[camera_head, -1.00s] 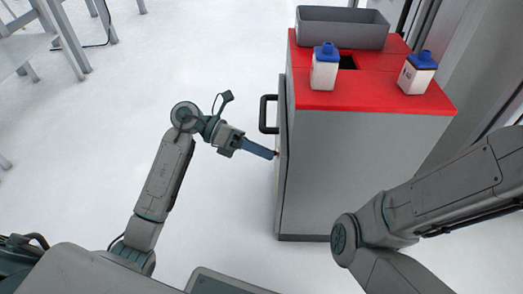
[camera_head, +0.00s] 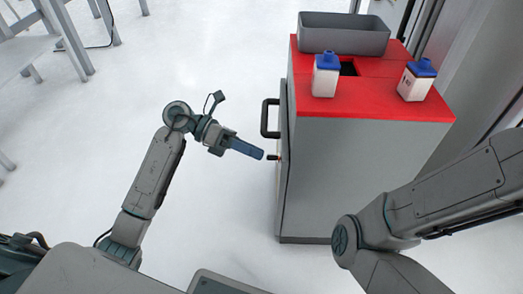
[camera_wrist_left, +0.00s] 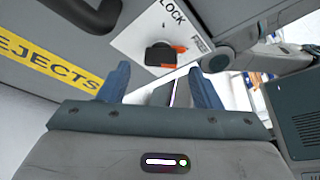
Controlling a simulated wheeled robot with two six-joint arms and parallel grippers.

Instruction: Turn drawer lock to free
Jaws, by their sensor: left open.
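The drawer lock (camera_wrist_left: 160,55) is a dark knob with an orange mark, on a white plate (camera_wrist_left: 150,25) with "LOCK" and partly readable "FREE" lettering. In the head view the lock (camera_head: 275,157) sticks out from the left face of the grey cabinet, below the black handle (camera_head: 269,118). My left gripper (camera_head: 262,155) points at it from the left, a small gap away. In the wrist view the blue fingers (camera_wrist_left: 158,85) are open and apart, with nothing between them, and the knob is beyond their tips. My right gripper is out of view; only its arm shows.
The grey cabinet (camera_head: 360,180) has a red top with two white bottles with blue caps (camera_head: 326,75) (camera_head: 417,80) and a grey bin (camera_head: 343,33). A yellow "REJECTS" label (camera_wrist_left: 38,62) is near the handle.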

